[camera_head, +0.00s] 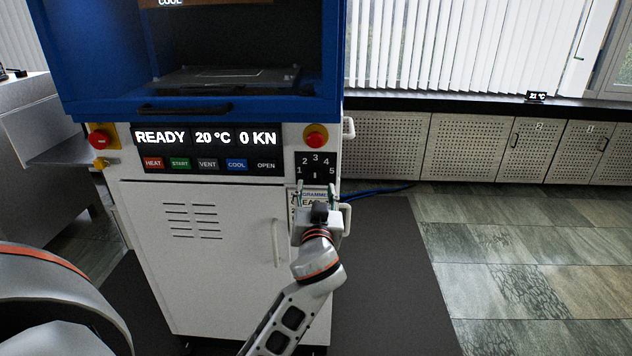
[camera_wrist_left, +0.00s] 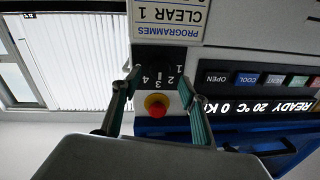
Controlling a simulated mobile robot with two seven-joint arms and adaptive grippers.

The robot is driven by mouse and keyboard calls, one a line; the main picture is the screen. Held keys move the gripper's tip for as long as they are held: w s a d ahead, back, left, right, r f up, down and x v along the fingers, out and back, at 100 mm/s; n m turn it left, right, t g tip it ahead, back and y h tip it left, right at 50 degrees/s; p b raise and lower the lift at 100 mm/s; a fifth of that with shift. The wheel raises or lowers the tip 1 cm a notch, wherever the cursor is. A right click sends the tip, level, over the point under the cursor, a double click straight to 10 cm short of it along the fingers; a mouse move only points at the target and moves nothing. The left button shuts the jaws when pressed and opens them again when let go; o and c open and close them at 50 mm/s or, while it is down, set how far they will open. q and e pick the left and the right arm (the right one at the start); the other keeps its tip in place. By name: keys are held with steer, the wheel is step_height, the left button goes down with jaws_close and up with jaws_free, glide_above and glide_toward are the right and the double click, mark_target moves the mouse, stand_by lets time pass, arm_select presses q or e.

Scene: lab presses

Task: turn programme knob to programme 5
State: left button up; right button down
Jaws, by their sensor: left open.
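The programme knob (camera_head: 315,175) is on a black dial plate at the right of the press front, with numbers 1 to 5 around it. Its short white mark stands upright and appears to point at 3. In the left wrist view, the dial plate (camera_wrist_left: 158,66) shows upside down between the fingers. My left gripper (camera_head: 316,188) is open just in front of the dial's lower part, one finger to each side. Its fingers also frame the dial in the left wrist view (camera_wrist_left: 158,78). I cannot tell whether they touch anything. My right gripper is not in view.
A red stop button (camera_head: 315,136) sits just above the dial. A display (camera_head: 206,138) reads READY, 20 °C, 0 KN, with a row of buttons below. A programme label (camera_wrist_left: 168,20) is below the dial. White handles stick out at the cabinet's right edge. Floor at right is clear.

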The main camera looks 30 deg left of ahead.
mark_target(316, 179)
arm_select(q)
steer(key=x, duration=0.5)
steer(key=shift+w+a, duration=0.2)
steer(key=shift+w, duration=0.15)
steer(key=c, duration=1.1)
